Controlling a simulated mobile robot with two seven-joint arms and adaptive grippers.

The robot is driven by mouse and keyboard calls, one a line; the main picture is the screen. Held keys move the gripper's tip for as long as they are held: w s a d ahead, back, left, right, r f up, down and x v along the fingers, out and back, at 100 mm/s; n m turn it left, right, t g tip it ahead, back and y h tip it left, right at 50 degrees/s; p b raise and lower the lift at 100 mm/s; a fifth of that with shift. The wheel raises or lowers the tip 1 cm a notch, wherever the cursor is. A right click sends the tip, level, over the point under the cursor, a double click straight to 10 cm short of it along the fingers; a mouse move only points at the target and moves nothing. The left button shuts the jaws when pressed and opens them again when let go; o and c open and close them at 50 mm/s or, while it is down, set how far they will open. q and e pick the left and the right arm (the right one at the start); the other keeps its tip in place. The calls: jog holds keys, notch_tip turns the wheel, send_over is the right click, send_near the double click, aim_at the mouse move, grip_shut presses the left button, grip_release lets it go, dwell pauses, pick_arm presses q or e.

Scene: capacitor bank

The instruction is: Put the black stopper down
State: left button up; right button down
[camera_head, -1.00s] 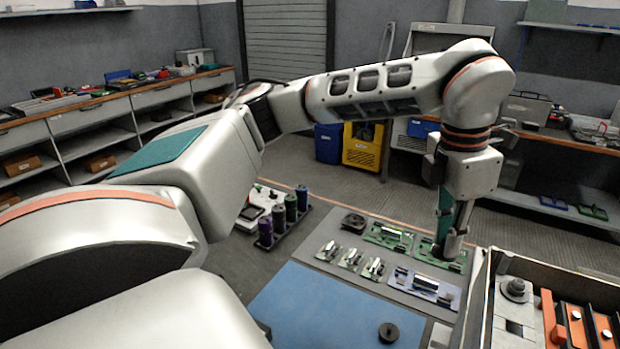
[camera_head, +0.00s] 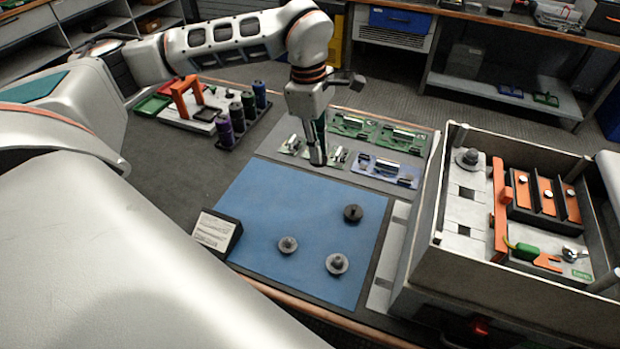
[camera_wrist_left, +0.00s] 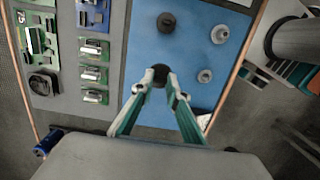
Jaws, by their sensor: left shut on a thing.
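My left gripper (camera_head: 318,162) reaches down near the far edge of the blue mat (camera_head: 250,205). In the left wrist view its fingertips (camera_wrist_left: 159,76) are closed on a dark round piece, the black stopper (camera_wrist_left: 160,72), seen over the blue mat. Another black stopper (camera_head: 353,213) stands on the mat, and also shows in the wrist view (camera_wrist_left: 166,20). Two grey stoppers (camera_head: 288,244) (camera_head: 337,263) stand nearer to me. My right gripper is not in view.
An open-topped cabinet (camera_head: 500,275) with high walls stands right of the mat. Green and blue circuit boards (camera_head: 385,171) lie on the grey strip behind it. A small label stand (camera_head: 217,232) is at the mat's left corner. The mat's left middle is clear.

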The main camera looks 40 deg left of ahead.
pick_arm(q)
notch_tip(320, 180, down, 15)
jog(key=shift+r+b, duration=0.15)
jog(key=shift+b, duration=0.5)
jog(key=shift+f, duration=0.2)
jog(key=o, duration=0.8)
jog(key=r, duration=0.4)
jog(key=a+r, duration=0.1)
jog(key=r, duration=0.3)
jog(key=r+p, duration=0.1)
jog(key=r, duration=0.3)
jog(key=shift+s+a+r, duration=0.15)
jog(key=shift+s+a, duration=0.05)
jog(key=shift+s, duration=0.1)
